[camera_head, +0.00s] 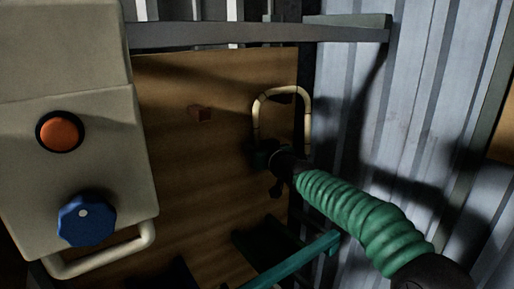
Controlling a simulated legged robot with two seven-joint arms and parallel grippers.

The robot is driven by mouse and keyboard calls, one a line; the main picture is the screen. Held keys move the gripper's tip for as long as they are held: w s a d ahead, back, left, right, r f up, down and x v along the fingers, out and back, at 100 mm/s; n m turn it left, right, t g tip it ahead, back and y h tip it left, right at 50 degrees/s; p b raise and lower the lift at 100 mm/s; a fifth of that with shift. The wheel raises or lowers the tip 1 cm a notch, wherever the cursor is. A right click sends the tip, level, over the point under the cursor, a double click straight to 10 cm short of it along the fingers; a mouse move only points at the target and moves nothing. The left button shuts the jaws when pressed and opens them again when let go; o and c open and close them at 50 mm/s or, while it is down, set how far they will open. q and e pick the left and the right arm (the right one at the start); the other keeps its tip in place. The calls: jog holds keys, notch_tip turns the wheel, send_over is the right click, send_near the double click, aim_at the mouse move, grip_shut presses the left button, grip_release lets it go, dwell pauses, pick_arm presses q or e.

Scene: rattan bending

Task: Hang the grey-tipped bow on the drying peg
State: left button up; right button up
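A cream bow (283,89), bent like an upside-down U, stands upright in front of the right part of a wooden board. A small dark reddish piece, perhaps a peg, shows just under its arch; I cannot tell whether they touch. My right gripper (265,158), on the green-sleeved arm, is at the lower end of the bow's left leg. Its fingers are lost in shadow, so its grip is unclear. No grey tip can be made out. My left gripper is not in view.
A grey box (110,130) with an orange button (60,131), blue knob (86,220) and cream handle (105,257) fills the left. A grey rail (250,33) crosses above the board (190,185). A teal bar (300,259) lies below; corrugated metal wall (440,110) stands right.

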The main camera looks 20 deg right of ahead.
jog(key=shift+o, duration=0.4)
jog(key=s+d+r+b, duration=0.2)
jog(key=s+b, duration=1.2)
jog(key=s, duration=0.2)
jog(key=shift+s, duration=0.15)
jog(key=shift+d, duration=0.15)
jog(key=s+d+b, duration=0.3)
jog(key=s+b, duration=0.5)
jog(key=b, duration=0.3)
jog(key=shift+s, duration=0.25)
